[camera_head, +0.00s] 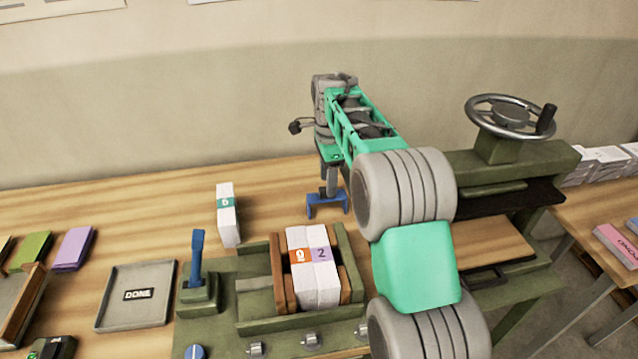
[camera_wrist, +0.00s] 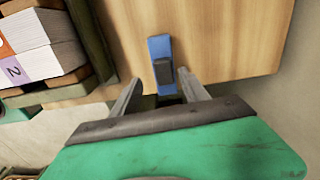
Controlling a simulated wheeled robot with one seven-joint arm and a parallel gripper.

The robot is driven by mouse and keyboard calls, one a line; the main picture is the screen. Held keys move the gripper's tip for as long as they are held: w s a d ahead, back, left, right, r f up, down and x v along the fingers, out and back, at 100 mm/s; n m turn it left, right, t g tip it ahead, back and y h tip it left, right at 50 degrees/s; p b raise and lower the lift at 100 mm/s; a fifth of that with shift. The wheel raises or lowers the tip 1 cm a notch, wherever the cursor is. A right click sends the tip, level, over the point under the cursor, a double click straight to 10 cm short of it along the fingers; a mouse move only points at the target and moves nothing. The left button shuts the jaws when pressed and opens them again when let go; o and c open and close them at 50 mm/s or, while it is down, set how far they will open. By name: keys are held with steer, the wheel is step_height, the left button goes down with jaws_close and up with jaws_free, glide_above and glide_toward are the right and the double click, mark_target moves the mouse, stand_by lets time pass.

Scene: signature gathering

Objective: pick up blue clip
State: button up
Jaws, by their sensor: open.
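The blue clip (camera_head: 327,207) stands on the wooden table near the back, with two legs down and a grey stub on top. In the wrist view the clip (camera_wrist: 159,47) shows from above as a blue bar with a dark block on it. My gripper (camera_head: 329,168) is above the clip in the head view. In the wrist view my gripper (camera_wrist: 157,92) is open, its two grey fingers apart. The clip's dark block lies between the lines of the fingers, just beyond their tips. I see no finger closed on it.
A green press frame with two paper stacks (camera_head: 314,268) stands in front of the clip. A lone banded stack (camera_head: 228,214) stands to the left. A grey DONE tray (camera_head: 136,296) and a blue lever (camera_head: 197,258) are farther left. A handwheel press (camera_head: 511,116) stands right.

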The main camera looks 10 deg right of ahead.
mark_target(325, 199)
steer(key=shift+m, duration=0.3)
steer(key=f, duration=0.2)
steer(key=f+p, duration=0.1)
steer(key=f, duration=0.2)
steer(key=f+p, duration=0.1)
steer(key=f, duration=0.2)
steer(key=shift+w+a, duration=0.3)
steer(key=shift+w, duration=0.1)
steer(key=shift+c, duration=0.4)
jaws_close()
